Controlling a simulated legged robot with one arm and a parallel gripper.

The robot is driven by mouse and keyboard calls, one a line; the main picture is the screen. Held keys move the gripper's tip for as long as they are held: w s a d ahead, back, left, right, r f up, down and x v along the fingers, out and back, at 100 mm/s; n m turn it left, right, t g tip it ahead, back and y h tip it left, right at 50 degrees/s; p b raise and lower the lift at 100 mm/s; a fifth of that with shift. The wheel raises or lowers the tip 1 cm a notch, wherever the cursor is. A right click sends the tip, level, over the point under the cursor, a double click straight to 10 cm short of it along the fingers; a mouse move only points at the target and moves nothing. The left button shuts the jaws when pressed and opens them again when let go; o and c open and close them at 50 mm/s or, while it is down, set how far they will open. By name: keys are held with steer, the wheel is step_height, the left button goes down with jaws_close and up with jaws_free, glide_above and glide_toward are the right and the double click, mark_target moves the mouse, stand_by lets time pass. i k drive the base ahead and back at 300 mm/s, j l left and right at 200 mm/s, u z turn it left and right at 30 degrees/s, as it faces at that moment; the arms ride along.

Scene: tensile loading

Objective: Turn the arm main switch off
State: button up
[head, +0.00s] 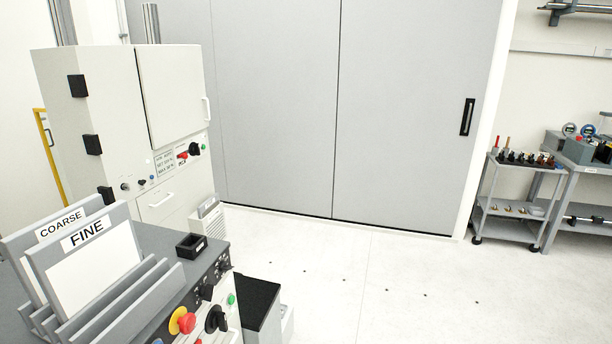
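A grey console (190,262) stands at the lower left. Its front carries a red button on a yellow ring (183,321), a black rotary switch (216,319) and a green button (231,299). A pale cabinet (85,130) behind it has a black rotary knob (195,149) beside a red control (183,156) and a small display panel (165,162). I cannot read which of these is the arm main switch, nor its position. My gripper is not in view.
COARSE (62,226) and FINE (88,262) panels stand in a rack on the console. A tool cart (508,200) and bench (583,168) are at the right. The middle floor (370,270) is clear before grey sliding doors (400,110).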

mark_target(196, 148)
steer(key=i+l+z, duration=0.1)
steer(key=i+z, duration=0.15)
steer(key=i, duration=1.35)
steer(key=i+j+u, duration=0.1)
steer(key=i+u, duration=0.45)
steer(key=u, duration=0.3)
steer(key=i+l+u, duration=0.1)
steer(key=i+u, duration=0.3)
steer(key=i+l+u, duration=0.15)
steer(key=u, duration=0.25)
steer(key=i+l+u, duration=0.15)
steer(key=l, duration=0.3)
steer(key=l+u, duration=0.15)
steer(key=l, duration=0.3)
steer(key=i+l+u, duration=0.15)
steer(key=l, duration=0.3)
steer(key=i+l+u, duration=0.15)
steer(key=l, duration=0.3)
steer(key=i+l+u, duration=0.15)
steer(key=l, duration=0.3)
steer(key=l+u, duration=0.15)
steer(key=l, duration=0.3)
steer(key=i+l+u, duration=0.3)
steer(key=i+l, duration=0.35)
steer(key=i, duration=0.75)
